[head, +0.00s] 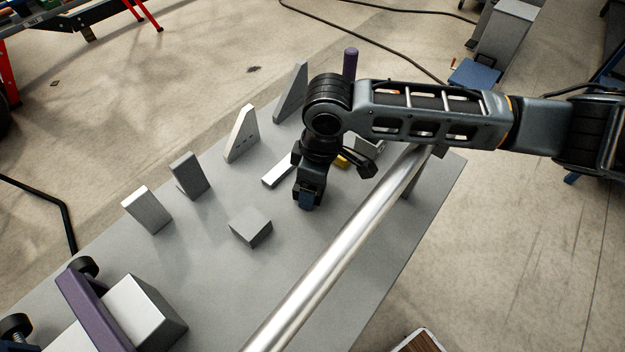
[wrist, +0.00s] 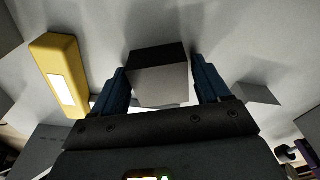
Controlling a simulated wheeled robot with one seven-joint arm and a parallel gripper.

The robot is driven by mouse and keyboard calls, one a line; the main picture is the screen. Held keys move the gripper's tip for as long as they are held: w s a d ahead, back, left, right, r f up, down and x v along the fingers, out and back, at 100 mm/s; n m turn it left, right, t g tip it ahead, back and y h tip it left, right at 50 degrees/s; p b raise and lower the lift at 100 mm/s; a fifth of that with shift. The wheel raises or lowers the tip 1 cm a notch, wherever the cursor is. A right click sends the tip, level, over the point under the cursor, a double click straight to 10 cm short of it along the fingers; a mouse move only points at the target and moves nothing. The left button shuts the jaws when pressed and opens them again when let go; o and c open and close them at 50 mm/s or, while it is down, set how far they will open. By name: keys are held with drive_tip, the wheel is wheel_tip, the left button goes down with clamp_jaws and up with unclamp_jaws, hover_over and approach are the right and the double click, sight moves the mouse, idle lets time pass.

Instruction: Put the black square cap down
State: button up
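The black square cap (wrist: 158,58) shows in the wrist view as a squarish block with a dark face and a lit grey face. I cannot tell how far the cap is above the table.
A grey block (head: 250,227) lies left of my gripper. Several upright plates, including a white one (head: 241,135), stand along the far edge. A yellow piece (wrist: 60,75) is close by. A long steel tube (head: 340,260) crosses to the right. A purple clamp (head: 92,310) is at lower left.

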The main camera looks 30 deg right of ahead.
drive_tip(key=shift+o, duration=1.1)
wheel_tip(320, 180, up, 12)
drive_tip(key=s+d+b, duration=0.1)
drive_tip(key=shift+r+b, duration=0.15)
drive_tip(key=shift+b, duration=0.15)
